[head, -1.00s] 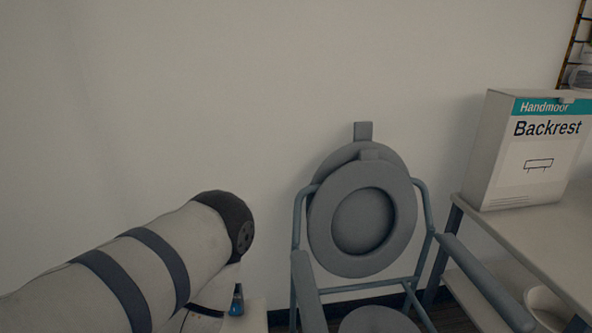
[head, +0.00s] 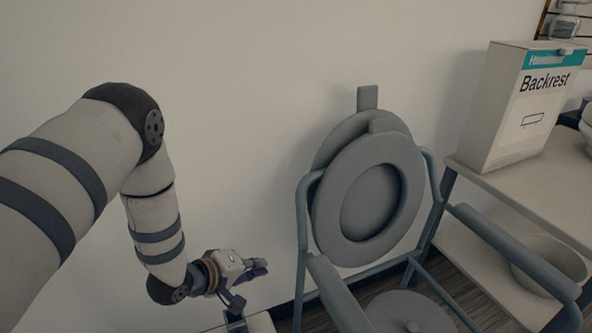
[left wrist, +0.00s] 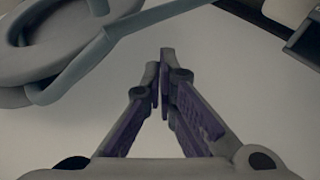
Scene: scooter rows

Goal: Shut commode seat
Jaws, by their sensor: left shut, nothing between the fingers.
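The grey commode chair has its ring-shaped seat (head: 330,215) raised, leaning back against the raised round lid (head: 338,137) behind it. A tab (head: 381,125) sticks up from the seat's top edge. My left gripper (head: 262,268) is to the left of the chair frame, apart from the seat, at about the height of its lower edge. In the left wrist view the fingertips (left wrist: 164,68) meet and hold nothing. Part of the ring seat (left wrist: 60,40) shows upside down at the upper left there. My right gripper does not show.
The chair's armrests (head: 338,292) reach forward on both sides, with a round lidded pail (head: 395,315) below. At right a shelf unit (head: 520,182) bears a Backrest box (head: 505,125) and a bowl (head: 548,262). The wall is close behind.

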